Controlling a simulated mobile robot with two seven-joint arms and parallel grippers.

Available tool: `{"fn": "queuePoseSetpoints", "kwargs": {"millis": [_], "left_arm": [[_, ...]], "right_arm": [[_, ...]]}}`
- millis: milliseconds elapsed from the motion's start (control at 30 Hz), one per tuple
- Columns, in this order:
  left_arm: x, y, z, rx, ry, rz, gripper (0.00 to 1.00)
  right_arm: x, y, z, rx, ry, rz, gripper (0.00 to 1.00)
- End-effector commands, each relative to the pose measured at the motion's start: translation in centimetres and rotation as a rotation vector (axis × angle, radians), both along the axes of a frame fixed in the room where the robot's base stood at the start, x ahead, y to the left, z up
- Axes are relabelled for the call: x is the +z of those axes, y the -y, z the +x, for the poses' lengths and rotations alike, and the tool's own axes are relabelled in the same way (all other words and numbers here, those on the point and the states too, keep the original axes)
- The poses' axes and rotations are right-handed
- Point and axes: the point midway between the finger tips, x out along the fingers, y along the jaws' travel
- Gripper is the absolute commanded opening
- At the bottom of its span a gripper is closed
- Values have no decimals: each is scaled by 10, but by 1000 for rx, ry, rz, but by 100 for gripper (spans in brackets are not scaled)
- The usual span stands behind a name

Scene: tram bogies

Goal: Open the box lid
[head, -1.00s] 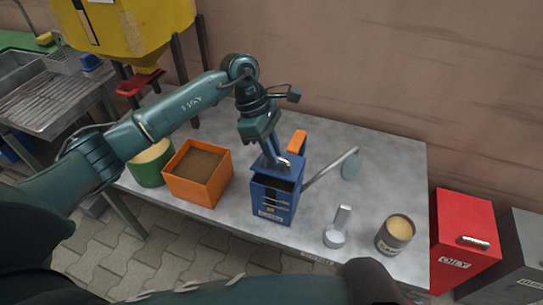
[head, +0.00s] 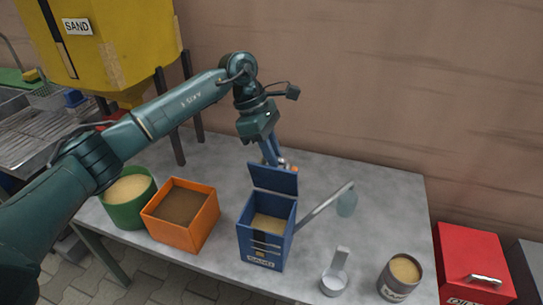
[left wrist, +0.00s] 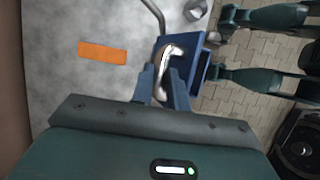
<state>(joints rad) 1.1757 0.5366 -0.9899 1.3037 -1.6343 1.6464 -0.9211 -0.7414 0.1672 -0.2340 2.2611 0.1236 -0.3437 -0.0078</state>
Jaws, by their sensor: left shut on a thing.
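The blue box (head: 266,238) with a "SAND" label stands on the table. Its lid (head: 273,179) is raised about upright at the back, and sand-coloured fill (head: 269,224) shows inside. My left gripper (head: 272,158) is behind the raised lid, its fingertips partly hidden by it. In the left wrist view my left gripper (left wrist: 163,86) is shut on the metal lid handle (left wrist: 172,62), with the blue lid (left wrist: 187,70) beyond it.
An orange bin (head: 181,226) and green tub (head: 129,203) stand left of the box. A long-handled tool (head: 325,208), metal scoop (head: 335,282) and round tin (head: 401,275) are right. An orange block (left wrist: 102,53) lies near the gripper. The right rear tabletop is clear.

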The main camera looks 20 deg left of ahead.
Motion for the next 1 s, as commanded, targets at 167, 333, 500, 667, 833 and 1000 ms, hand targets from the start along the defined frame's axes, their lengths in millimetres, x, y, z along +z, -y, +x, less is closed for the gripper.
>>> {"fn": "queuePoseSetpoints", "kwargs": {"millis": [167, 333, 500, 667, 833, 1000], "left_arm": [[-10, -1, -2, 4, -14, 13, 0], [-9, -1, -2, 2, -15, 13, 0], [-9, -1, -2, 2, -16, 13, 0], [-9, -1, -2, 2, -15, 12, 22], [-6, -1, -1, 0, -11, 7, 35], [-4, 0, -1, -1, -8, 5, 38]], "right_arm": [[-1, 2, 1, -4, 7, -1, 36], [-1, 2, 0, -5, 8, -3, 36], [-1, 2, 0, -4, 7, -2, 36], [-1, 1, 0, -1, 6, -2, 36], [-1, 0, -1, 1, 4, -2, 36], [-1, 0, -1, 2, 3, -2, 36]]}}
